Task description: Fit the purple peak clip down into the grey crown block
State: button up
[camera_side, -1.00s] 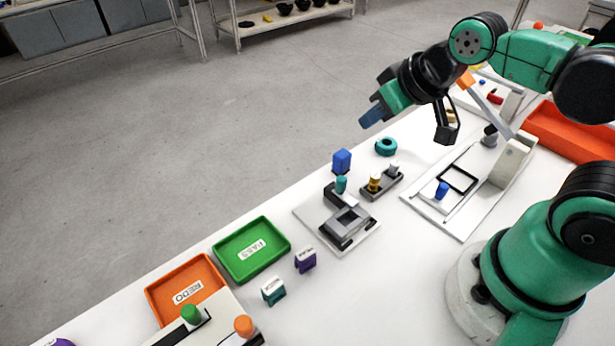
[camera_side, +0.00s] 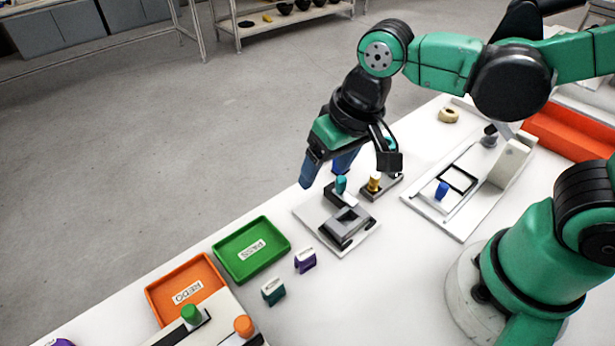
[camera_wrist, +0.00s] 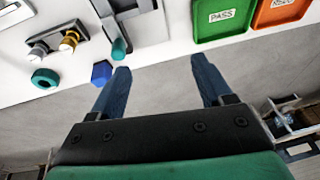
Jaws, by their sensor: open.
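The purple peak clip (camera_side: 305,260) stands upright on the white table beside the green tray, with a white label on its top. The grey crown block (camera_side: 346,224) sits on a white plate, with an opening in its top. My gripper (camera_side: 326,172) is open and empty, above and behind the crown block, by the table's far edge. In the wrist view its two blue fingers (camera_wrist: 160,68) are spread apart with nothing between them. The purple clip does not show in the wrist view.
A teal clip (camera_side: 273,291) stands near the purple one. The green PASS tray (camera_side: 229,270) and orange REDO tray (camera_side: 158,312) lie to the left. A teal peg (camera_side: 341,184) and a holder with a yellow knob (camera_side: 375,182) stand near the block. A blue piece (camera_wrist: 102,73) lies by the left finger.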

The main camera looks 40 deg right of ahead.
aim_at(306, 252)
jog(key=s+a+f+g, duration=0.1)
jog(key=a, duration=0.1)
jog(key=s+a+f+g, duration=0.1)
jog(key=a, duration=0.1)
jog(key=s+a+f+g+h, duration=0.1)
jog(key=a+f, duration=0.1)
jog(key=a, duration=0.1)
jog(key=shift+s, duration=0.25)
jog(key=shift+f, duration=2.7)
grip_shut()
jog(key=shift+r, duration=0.15)
